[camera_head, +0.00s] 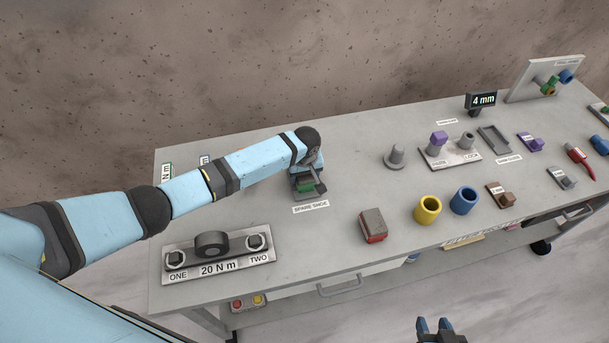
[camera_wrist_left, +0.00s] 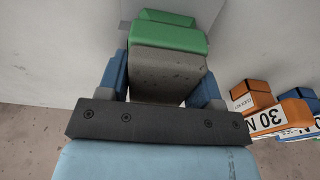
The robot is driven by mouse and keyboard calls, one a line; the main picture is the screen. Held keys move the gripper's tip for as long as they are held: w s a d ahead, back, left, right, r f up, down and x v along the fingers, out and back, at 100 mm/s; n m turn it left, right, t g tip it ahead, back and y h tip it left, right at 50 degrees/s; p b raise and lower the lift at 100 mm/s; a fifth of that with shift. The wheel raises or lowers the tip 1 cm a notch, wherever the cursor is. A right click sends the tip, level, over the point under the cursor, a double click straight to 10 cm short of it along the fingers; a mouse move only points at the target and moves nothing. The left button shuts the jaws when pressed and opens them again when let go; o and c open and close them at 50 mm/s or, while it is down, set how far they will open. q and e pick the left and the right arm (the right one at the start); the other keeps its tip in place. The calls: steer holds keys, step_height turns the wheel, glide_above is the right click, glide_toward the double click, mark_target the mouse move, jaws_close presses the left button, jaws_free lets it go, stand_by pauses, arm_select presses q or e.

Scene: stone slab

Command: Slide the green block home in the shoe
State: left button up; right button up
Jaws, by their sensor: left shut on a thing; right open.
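The green block (camera_head: 305,187) sits low at the spare shoe (camera_head: 308,196), a small dark grey holder behind its "SPARE SHOE" label. My left gripper (camera_head: 313,178) reaches down over it from the left and hides part of both. In the left wrist view, the blue fingers of the left gripper (camera_wrist_left: 163,82) are shut on the block's grey part, and its green part (camera_wrist_left: 167,36) points away from the gripper. I cannot tell how far the block is in the shoe. My right gripper (camera_head: 440,331) is open and empty, in front of the bench.
A red block with a grey top (camera_head: 373,226) lies right of the shoe. Beyond it stand a yellow cup (camera_head: 428,209) and a blue cup (camera_head: 464,200). A "20 N m" plate with bolts (camera_head: 218,258) lies front left. The bench (camera_head: 330,235) is bare around the shoe's front.

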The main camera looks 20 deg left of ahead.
arm_select(q)
steer(key=shift+w+a, duration=0.3)
steer(key=shift+w, duration=0.2)
steer(key=shift+r, duration=0.1)
steer(key=o, duration=1.2)
steer(key=shift+r, duration=0.25)
steer(key=r, duration=0.4)
steer(key=s+r+b, duration=0.1)
steer(key=r, duration=0.3)
steer(key=d+r, duration=0.1)
steer(key=r, duration=0.4)
steer(key=shift+s+r+b, duration=0.1)
steer(key=shift+s+b, duration=0.15)
steer(key=shift+b, duration=0.05)
